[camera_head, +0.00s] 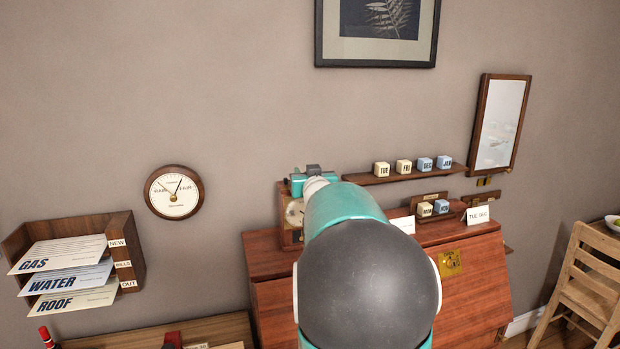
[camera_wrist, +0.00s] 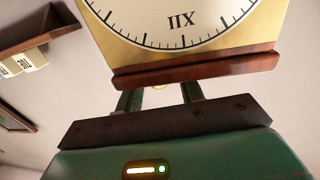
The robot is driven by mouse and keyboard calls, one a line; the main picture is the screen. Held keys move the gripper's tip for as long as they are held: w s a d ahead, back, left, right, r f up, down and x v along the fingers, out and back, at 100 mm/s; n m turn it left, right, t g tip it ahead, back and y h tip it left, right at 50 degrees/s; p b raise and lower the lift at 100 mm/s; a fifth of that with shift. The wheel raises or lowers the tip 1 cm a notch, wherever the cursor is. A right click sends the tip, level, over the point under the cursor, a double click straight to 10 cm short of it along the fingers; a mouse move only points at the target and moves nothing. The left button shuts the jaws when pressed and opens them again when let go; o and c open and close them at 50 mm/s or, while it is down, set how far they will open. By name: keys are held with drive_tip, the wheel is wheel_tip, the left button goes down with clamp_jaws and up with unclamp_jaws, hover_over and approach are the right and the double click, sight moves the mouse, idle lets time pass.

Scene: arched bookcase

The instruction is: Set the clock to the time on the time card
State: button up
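The clock (camera_head: 291,213) is a wooden case with a brass face on top of the desk, partly hidden by my arm. In the wrist view the clock face (camera_wrist: 185,22) is upside down with XII visible; its hands are out of view. My gripper (camera_wrist: 158,95) is at the clock's wooden top edge, its two fingers apart. A small pale piece (camera_wrist: 158,87) shows between them; I cannot tell what it is. A white card (camera_head: 403,224) beside my arm is mostly hidden, its writing unreadable. Another card (camera_head: 479,215) reads "TUE DEC".
The desk (camera_head: 470,285) has a slanted front. A shelf (camera_head: 400,175) holds TUE, FRI, DEC and JAN blocks; MON and NOV blocks (camera_head: 441,206) sit below. A mirror (camera_head: 500,123), round wall dial (camera_head: 174,192) and letter rack (camera_head: 125,222) hang around. A chair (camera_head: 590,275) stands right.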

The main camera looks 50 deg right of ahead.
drive_tip(key=v, duration=1.3)
drive_tip(key=shift+s+a, duration=0.15)
drive_tip(key=shift+s, duration=0.15)
drive_tip(key=shift+a+r, duration=0.1)
